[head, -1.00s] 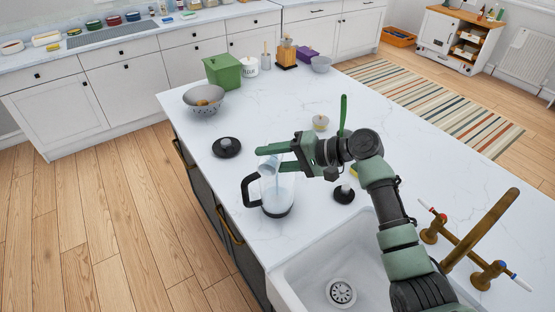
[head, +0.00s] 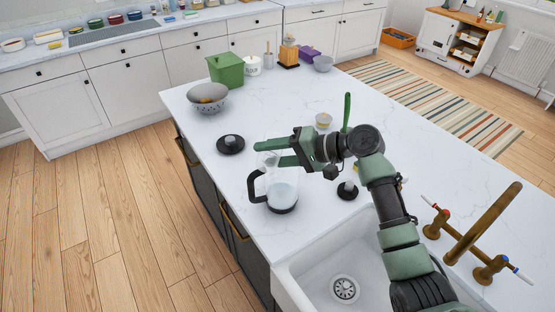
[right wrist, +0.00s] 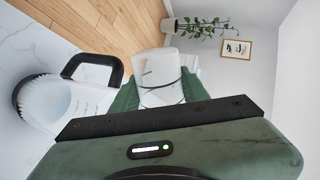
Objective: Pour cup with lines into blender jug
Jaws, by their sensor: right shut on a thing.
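The clear blender jug (head: 284,192) stands upright on the white island near its left edge. Its black handle points left, and pale white content shows low inside. My right gripper (head: 275,152) is above the jug's mouth, shut on the cup with lines. In the right wrist view the cup (right wrist: 160,72) is pale and translucent with thin dark lines, held between the green fingers (right wrist: 160,95). In the head view the cup is faint and partly hidden by the fingers. The jug (right wrist: 48,100) also shows in the right wrist view, apart from the cup. My left gripper is out of view.
A black lid (head: 231,144) lies left of the jug, and another dark round piece (head: 347,190) lies right of it. The sink (head: 335,270) is in front.

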